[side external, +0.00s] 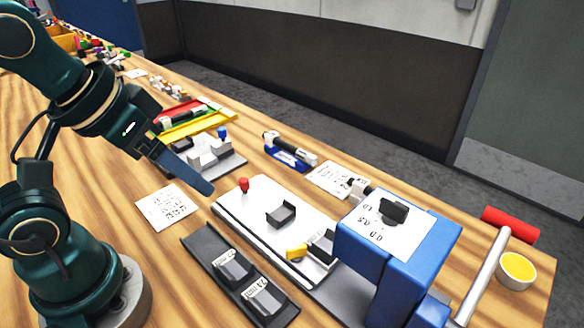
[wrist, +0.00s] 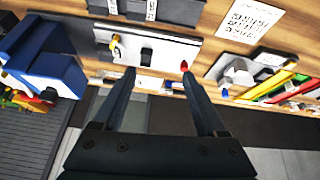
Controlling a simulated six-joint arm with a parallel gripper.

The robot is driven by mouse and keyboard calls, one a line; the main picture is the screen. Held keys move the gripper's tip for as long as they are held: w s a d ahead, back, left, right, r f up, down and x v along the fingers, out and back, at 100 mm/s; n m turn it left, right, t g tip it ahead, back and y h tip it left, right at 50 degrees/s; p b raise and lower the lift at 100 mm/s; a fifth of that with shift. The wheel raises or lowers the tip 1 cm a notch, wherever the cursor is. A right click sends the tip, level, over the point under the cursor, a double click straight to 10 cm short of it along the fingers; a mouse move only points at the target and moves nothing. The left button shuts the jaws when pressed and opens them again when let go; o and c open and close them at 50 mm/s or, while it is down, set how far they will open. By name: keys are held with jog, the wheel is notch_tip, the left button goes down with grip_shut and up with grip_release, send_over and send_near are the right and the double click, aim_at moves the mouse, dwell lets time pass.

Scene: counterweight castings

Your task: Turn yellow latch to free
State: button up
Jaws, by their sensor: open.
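The yellow latch (side external: 296,252) sits on the white plate (side external: 236,212), near the plate's end by the blue machine. It also shows in the wrist view (wrist: 116,46), at the left part of the plate. A red knob (side external: 244,185) stands at the plate's other end, and a dark block (side external: 281,214) sits between them. My gripper (side external: 206,188) is open and empty, above the table near the red-knob end and apart from the latch. In the wrist view both fingers of my gripper (wrist: 160,69) are spread wide with nothing between them. The latch's exact angle is hard to tell.
A blue machine (side external: 372,240) with a labelled white top stands close beside the latch. A dark tray (side external: 205,250) with two labelled grey castings lies along the plate's front. A grey fixture (side external: 212,157) is behind my gripper. A printed card (side external: 168,206) lies on the table.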

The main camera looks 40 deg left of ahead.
jog(key=m+g, duration=0.6)
jog(key=m, duration=0.1)
send_over(294, 243)
notch_tip(294, 243, down, 9)
jog(key=shift+r, duration=0.15)
jog(key=shift+f, duration=2.5)
